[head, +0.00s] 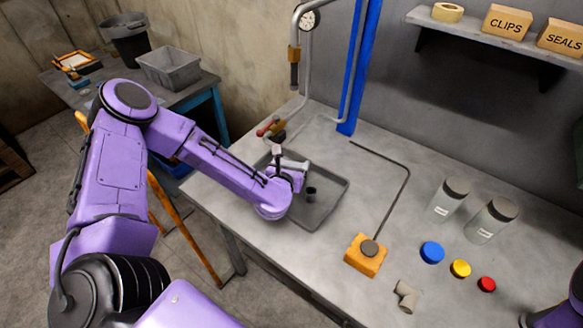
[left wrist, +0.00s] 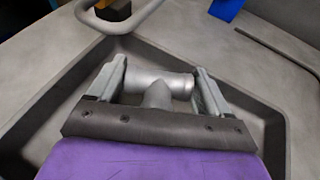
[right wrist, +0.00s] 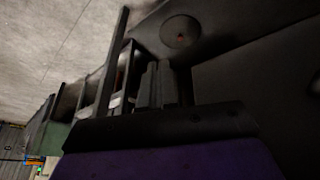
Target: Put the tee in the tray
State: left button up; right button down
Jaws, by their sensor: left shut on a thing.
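The tee (left wrist: 160,86) is a smooth grey metal fitting. In the left wrist view it lies between the two fingers of my left gripper (left wrist: 157,88), with its stem toward the palm. My left gripper is shut on it. In the head view my left gripper (head: 291,168) is over the dark grey tray (head: 337,199), and the tray's rim also shows in the left wrist view (left wrist: 62,92). I cannot tell the tee's height above the tray floor. My right gripper (right wrist: 160,84) looks shut and empty in the dark right wrist view.
An orange block with a bent rod (head: 366,254), a beige elbow (head: 406,296), jars (head: 449,199) and coloured caps (head: 432,252) stand to the right.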

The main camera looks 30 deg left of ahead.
pick_arm(q)
jog(key=shift+f, duration=0.75)
jog(key=shift+f, duration=0.1)
jog(key=o, duration=1.1)
jog(key=shift+o, duration=0.2)
